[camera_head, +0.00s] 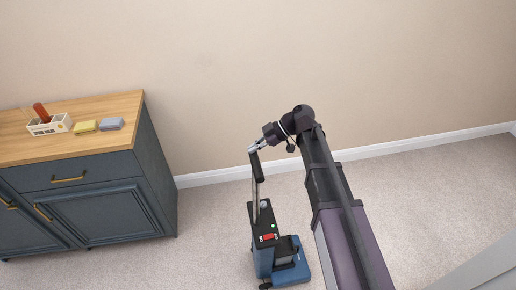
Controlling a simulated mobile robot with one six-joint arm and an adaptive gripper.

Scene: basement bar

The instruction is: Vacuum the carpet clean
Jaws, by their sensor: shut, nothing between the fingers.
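A blue and black upright vacuum (263,250) stands on the beige carpet (215,240), near the middle bottom of the head view. Its top panel shows a red patch and a small green light. Its thin handle (257,178) rises to a dark grip at the top. My gripper (253,149) is at the upper end of this handle, its fingertips right by the grip. The gripper is shut with nothing between its fingers. Whether it touches the handle cannot be told from this view.
A dark blue cabinet (108,198) with a wooden top stands at the left. A small white caddy (50,125), a yellow sponge (85,127) and a grey sponge (111,124) sit on it. The beige wall (230,60) with white baseboard (400,146) closes the back.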

